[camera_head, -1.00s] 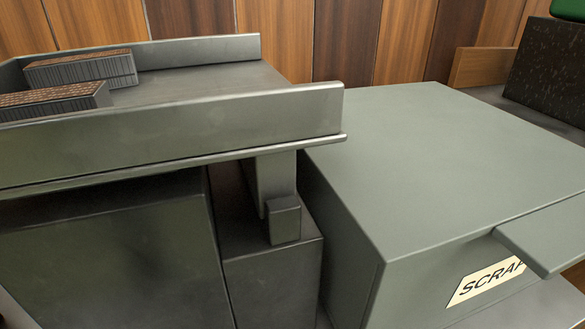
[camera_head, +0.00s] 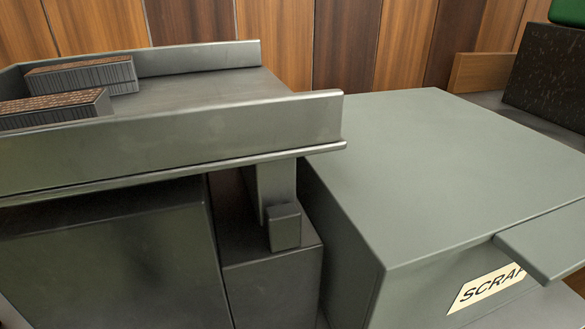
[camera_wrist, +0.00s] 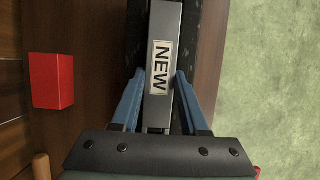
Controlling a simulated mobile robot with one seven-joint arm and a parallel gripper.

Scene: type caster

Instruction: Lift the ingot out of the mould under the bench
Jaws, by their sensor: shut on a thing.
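In the wrist view my gripper (camera_wrist: 159,74) has its two blue fingers closed on either side of a long grey metal bar with a "NEW" label, which I take to be the ingot (camera_wrist: 164,24). The ingot runs from the top edge of the view down between the fingers toward the palm. Dark, nearly black surfaces lie along both its sides; I cannot tell whether they are the mould or whether the ingot is clear of it. The head view shows a dark metal bench (camera_head: 200,126) with a raised rim; the gripper, ingot and mould do not show there.
A red block (camera_wrist: 52,80) lies left of the gripper on brown wood in the wrist view. A grey-green box marked SCRAP (camera_head: 450,170) stands close right of the bench. Dark blocks (camera_head: 82,75) sit on the bench top. Green floor (camera_wrist: 270,70) at right looks clear.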

